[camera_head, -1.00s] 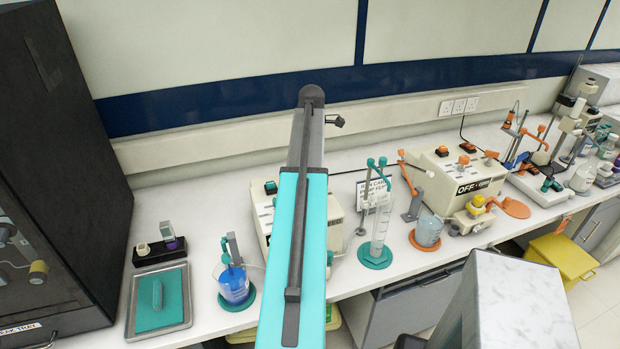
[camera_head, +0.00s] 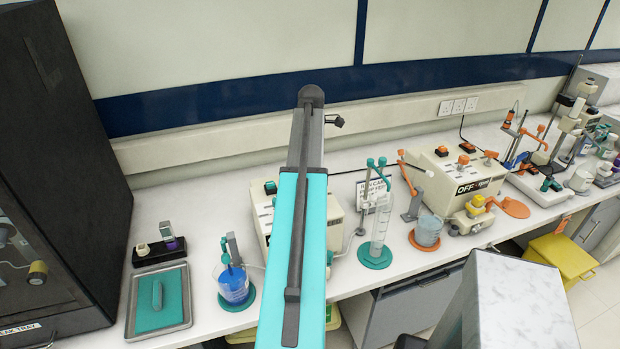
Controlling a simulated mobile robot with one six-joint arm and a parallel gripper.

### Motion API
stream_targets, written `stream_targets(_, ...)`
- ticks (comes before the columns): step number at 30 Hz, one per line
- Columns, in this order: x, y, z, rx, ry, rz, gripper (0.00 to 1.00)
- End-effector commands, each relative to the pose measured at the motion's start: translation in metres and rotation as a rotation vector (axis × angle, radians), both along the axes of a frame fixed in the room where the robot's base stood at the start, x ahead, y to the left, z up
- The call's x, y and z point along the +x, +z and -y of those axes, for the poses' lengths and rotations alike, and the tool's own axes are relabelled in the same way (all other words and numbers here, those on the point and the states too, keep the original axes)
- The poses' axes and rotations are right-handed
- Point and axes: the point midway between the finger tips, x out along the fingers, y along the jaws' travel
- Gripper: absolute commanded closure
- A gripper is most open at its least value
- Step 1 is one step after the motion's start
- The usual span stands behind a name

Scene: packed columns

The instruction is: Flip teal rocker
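A small teal rocker (camera_head: 270,187) sits on top of the cream box (camera_head: 262,207) left of centre, near its back left corner. I cannot tell which way it is tipped. My teal arm (camera_head: 305,245) runs up the middle of the picture and hides much of this box. My gripper's fingers do not show. A small dark part (camera_head: 335,121) juts out to the right near the far end of my arm, against the wall strip.
A beaker of blue liquid (camera_head: 234,287) and a tray with a teal block (camera_head: 157,300) stand left of the box. A teal-based cylinder (camera_head: 377,232) and a second cream box marked OFF (camera_head: 460,178) stand right. A dark cabinet (camera_head: 60,150) closes off the left.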

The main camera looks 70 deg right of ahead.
Motion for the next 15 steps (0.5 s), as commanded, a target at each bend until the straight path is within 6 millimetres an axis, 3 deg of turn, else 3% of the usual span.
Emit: stream_targets(15, 0.0004, -0.0036, -0.0002, 0.0, 0.001, 0.0, 1.0)
